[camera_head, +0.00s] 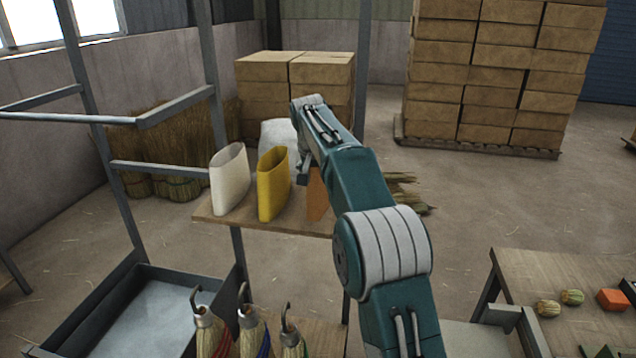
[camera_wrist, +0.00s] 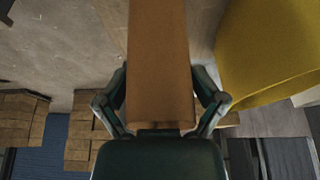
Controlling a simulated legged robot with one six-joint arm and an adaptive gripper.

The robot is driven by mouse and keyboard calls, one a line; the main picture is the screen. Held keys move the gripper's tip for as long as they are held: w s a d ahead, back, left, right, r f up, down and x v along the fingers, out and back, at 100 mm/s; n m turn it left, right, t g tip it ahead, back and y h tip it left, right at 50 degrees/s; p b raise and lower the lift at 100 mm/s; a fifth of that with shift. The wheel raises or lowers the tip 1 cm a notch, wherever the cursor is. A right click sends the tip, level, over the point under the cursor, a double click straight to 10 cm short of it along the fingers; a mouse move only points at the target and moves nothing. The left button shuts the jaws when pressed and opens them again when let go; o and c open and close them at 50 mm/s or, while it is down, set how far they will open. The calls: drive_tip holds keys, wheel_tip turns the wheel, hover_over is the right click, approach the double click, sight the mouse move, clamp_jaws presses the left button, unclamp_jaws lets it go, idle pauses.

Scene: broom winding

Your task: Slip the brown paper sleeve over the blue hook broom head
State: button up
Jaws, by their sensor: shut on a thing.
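The brown paper sleeve (camera_wrist: 160,45) fills the middle of the wrist view. My gripper (camera_wrist: 160,100) is shut on it, with a finger at each side. In the head view the sleeve (camera_head: 317,194) stands at the right end of a wooden shelf, partly hidden behind my arm. Whether it still touches the shelf I cannot tell. Three hooked broom heads stand at the bottom of the head view. The middle one (camera_head: 250,322) shows a blue band; their lower parts are cut off by the frame.
A yellow sleeve (camera_head: 272,185) stands just left of the brown one, and a white sleeve (camera_head: 229,180) farther left, on the shelf (camera_head: 245,221). Grey metal posts (camera_head: 212,90) rise beside it. A table (camera_head: 560,280) with small items is at right.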

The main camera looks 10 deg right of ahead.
drive_tip(key=shift+w+x, duration=0.2)
drive_tip(key=shift+x, duration=1.55)
drive_tip(key=o, duration=0.7)
drive_tip(key=shift+c, duration=0.2)
drive_tip(key=shift+f, duration=0.1)
